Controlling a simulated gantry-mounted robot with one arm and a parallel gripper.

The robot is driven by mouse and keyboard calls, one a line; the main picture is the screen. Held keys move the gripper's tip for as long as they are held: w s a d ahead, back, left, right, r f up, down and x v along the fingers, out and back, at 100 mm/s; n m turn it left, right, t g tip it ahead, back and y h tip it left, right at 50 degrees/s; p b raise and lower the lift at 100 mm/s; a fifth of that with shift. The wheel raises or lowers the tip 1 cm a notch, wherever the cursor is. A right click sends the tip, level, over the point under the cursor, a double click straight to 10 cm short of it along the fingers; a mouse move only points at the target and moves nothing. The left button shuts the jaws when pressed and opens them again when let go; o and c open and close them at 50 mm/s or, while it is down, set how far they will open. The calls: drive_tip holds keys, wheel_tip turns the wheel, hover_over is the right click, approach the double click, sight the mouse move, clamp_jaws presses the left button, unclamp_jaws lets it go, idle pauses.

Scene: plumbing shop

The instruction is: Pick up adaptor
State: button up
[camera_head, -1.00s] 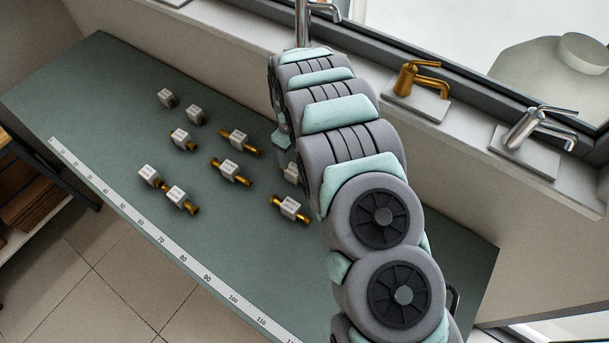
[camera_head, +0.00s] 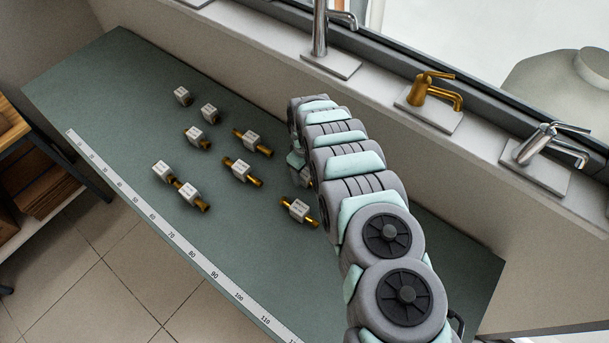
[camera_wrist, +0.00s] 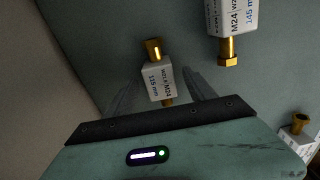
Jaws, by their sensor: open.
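Several adaptors, brass fittings with white printed labels, lie on the green table. In the wrist view one adaptor (camera_wrist: 156,79) lies between the two fingers of my gripper (camera_wrist: 163,88), with its brass ends pointing up and down the picture. The fingers are apart and show as faint, thin shapes; I see no contact. A larger-looking adaptor (camera_wrist: 231,27) is at the upper right, and another (camera_wrist: 300,126) is at the right edge. In the head view the nearest clear adaptor (camera_head: 298,210) lies just left of my arm. My gripper is mostly hidden behind the arm there.
A measuring strip (camera_head: 180,240) runs along the table's front edge. A ledge behind the table holds a chrome tap (camera_head: 320,40), a brass tap (camera_head: 430,92) and another chrome tap (camera_head: 540,150). The table's left end is clear.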

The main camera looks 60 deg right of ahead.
drive_tip(key=shift+f, duration=1.05)
clamp_jaws()
